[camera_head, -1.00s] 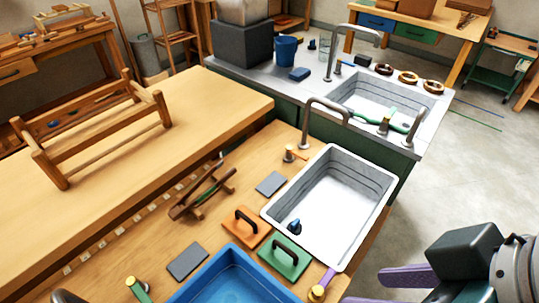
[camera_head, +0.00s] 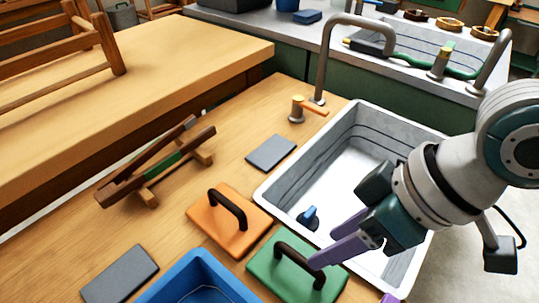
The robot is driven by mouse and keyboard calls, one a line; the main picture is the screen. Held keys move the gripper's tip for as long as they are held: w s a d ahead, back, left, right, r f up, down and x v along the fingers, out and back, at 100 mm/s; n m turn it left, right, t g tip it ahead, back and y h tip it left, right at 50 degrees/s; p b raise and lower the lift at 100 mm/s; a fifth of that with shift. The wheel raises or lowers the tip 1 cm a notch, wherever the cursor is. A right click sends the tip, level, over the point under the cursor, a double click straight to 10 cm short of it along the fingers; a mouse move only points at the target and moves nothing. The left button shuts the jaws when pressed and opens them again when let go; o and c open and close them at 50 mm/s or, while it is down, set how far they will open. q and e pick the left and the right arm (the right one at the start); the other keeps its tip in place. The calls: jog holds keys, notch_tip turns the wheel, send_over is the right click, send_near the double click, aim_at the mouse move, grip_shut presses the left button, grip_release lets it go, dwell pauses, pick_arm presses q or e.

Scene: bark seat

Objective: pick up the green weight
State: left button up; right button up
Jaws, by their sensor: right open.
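The green weight (camera_head: 266,272) is a flat square plate with a dark arched handle. It lies on the wooden counter at the bottom centre, in front of the white sink. My right gripper (camera_head: 323,245) reaches in from the right with purple fingers apart and nothing between them. Its fingertips are just right of the handle in the picture and overlap the plate's far right part; I cannot tell whether they touch it. My left gripper is not in view.
An orange weight (camera_head: 207,225) with a similar handle lies left of the green one. The white sink (camera_head: 292,177), with a blue-topped plug (camera_head: 309,216), is behind. A blue basin (camera_head: 165,288) is at the front. Grey pads (camera_head: 120,274) and a wooden rack (camera_head: 125,190) lie left.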

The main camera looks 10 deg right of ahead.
aim_at(302, 258)
jog(key=x, duration=0.2)
jog(key=shift+a+f, duration=0.25)
jog(key=b+x, duration=0.2)
jog(key=x, duration=0.3)
jog(key=shift+w+a+f, duration=0.1)
jog(key=shift+a, duration=0.1)
grip_shut()
dwell(0.9)
